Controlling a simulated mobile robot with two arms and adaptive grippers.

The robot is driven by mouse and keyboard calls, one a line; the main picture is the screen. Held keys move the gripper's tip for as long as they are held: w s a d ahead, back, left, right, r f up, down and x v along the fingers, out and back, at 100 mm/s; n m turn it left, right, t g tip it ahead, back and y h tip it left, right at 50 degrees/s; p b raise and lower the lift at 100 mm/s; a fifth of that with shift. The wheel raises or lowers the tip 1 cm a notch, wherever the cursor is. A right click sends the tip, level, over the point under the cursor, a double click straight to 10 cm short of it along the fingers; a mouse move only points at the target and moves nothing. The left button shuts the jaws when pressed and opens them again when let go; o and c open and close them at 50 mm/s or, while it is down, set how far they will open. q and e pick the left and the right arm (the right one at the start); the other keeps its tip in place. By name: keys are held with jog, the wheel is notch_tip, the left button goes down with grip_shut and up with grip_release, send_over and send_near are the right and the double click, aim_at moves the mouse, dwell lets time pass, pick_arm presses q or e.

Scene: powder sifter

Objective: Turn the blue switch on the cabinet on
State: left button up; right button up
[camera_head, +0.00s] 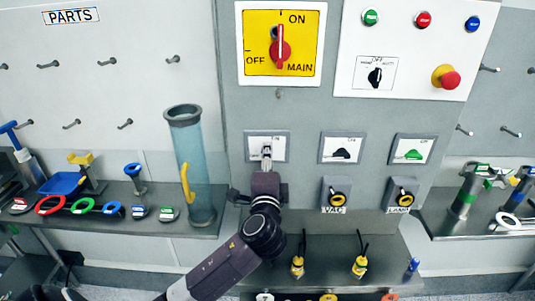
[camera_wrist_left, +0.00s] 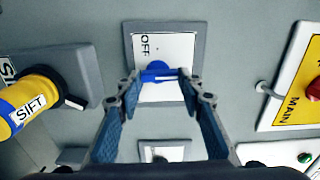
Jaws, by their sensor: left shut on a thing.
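My left gripper (camera_head: 266,152) reaches up from below to the leftmost of three white switch plates (camera_head: 252,141) on the grey cabinet (camera_head: 300,115). It hides the switch there in the head view. In the left wrist view, the blue switch (camera_wrist_left: 157,72) sits on a white plate (camera_wrist_left: 178,47) in a grey frame, with "OFF" written sideways near the top left. My left fingertips (camera_wrist_left: 160,77) are on either side of the switch's blue bar, shut on it. My right gripper is not in view.
Black (camera_head: 342,154) and green (camera_head: 407,155) switches sit to the right, above yellow-ringed sockets. A yellow SIFT plug (camera_wrist_left: 30,108) is close to the left gripper. A red main switch (camera_head: 280,48) is above. A clear tube (camera_head: 190,150) stands left of the gripper.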

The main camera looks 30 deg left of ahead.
pick_arm(q)
jog(key=shift+f+m, duration=0.15)
jog(key=shift+m, duration=0.15)
jog(key=o, duration=1.2)
jog(key=shift+d, duration=0.1)
jog(key=shift+c, duration=0.2)
jog(key=v, duration=1.2)
jog(key=shift+s, duration=0.1)
